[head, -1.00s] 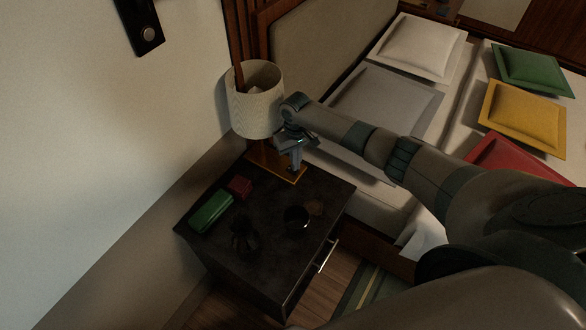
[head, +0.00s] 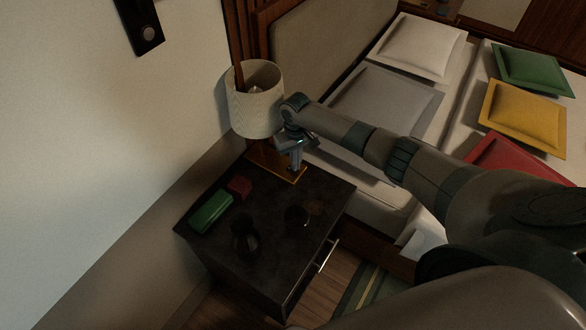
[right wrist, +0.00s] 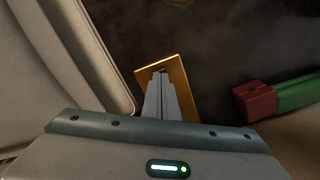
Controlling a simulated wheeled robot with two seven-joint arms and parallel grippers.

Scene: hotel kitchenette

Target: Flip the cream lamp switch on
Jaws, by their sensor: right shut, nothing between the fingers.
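The lamp has a cream ribbed shade (head: 256,105) and a flat golden-brown base (head: 262,162), which stands at the back of the dark nightstand. The base also shows in the right wrist view (right wrist: 181,80). My right gripper (head: 296,170) is shut and empty, fingers pointing down over the right end of the base. In the right wrist view its fingertips (right wrist: 159,74) are over the base, beside a small dark spot. I cannot tell whether they touch it. The switch itself is not clearly visible; the fingers cover that part of the base. My left gripper is not in view.
On the nightstand (head: 275,255) lie a green box (head: 211,211) and a small red box (head: 239,187), with a dark vessel (head: 245,238) and a dark cup (head: 297,217) nearer the front. The wall is at left, the bed with pillows at right.

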